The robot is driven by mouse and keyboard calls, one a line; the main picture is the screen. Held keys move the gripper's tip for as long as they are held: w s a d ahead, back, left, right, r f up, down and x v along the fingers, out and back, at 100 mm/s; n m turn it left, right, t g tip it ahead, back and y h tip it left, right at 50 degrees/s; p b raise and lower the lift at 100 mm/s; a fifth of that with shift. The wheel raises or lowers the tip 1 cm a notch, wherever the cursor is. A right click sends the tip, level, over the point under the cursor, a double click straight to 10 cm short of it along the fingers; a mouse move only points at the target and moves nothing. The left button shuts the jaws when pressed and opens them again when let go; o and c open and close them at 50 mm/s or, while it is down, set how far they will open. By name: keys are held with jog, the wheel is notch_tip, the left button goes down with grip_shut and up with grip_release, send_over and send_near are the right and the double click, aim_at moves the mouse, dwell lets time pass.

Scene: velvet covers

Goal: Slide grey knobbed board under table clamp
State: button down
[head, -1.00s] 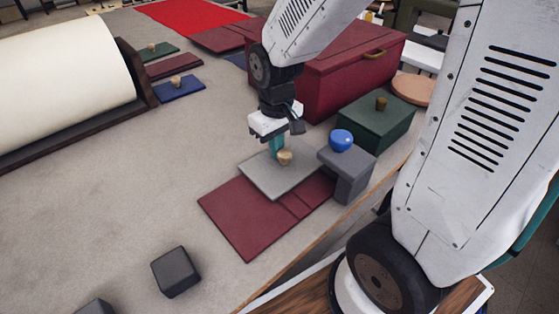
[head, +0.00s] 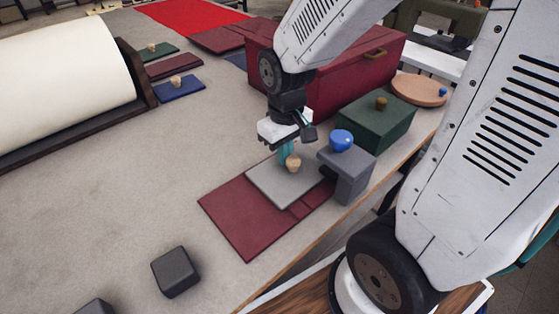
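The grey knobbed board (head: 272,187) lies flat on the dark red velvet cover (head: 244,224), and its right edge reaches the mouth of the table clamp. The grey table clamp (head: 346,177), with a blue knob (head: 341,140) on top, stands at the table's right edge. My gripper (head: 288,155) points down with its teal fingers at the far side of the board's wooden knob (head: 293,163). Whether the fingers grip the knob or only touch it is hidden. How far the board's edge sits beneath the clamp's jaw is hard to see.
A dark red chest (head: 320,75) and a green box (head: 377,121) stand behind the clamp. Dark blocks (head: 175,271) sit at the front left. A large cream roll (head: 62,85) lies at the left. The table between is clear.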

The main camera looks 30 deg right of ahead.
jog(key=shift+s, duration=0.2)
jog(key=shift+s+d, duration=0.2)
jog(key=shift+s, duration=0.65)
jog(key=shift+r, duration=0.1)
jog(key=shift+w+a+r, duration=0.1)
jog(key=shift+w+r, duration=0.05)
jog(key=shift+r, duration=1)
jog(key=shift+w+d+r, duration=0.1)
jog(key=shift+w+r, duration=0.1)
jog(key=shift+r, duration=0.95)
jog(key=shift+w+a+r, duration=0.1)
jog(key=shift+w+r, duration=0.05)
jog(key=shift+r, duration=1)
jog(key=s, duration=0.3)
jog(key=shift+r+m+g, duration=0.35)
jog(key=shift+m+g, duration=0.05)
jog(key=s+r+m+t, duration=0.1)
jog(key=s+r+t, duration=0.1)
jog(key=s+r, duration=0.5)
jog(key=shift+s+d, duration=0.35)
jog(key=shift+s, duration=0.75)
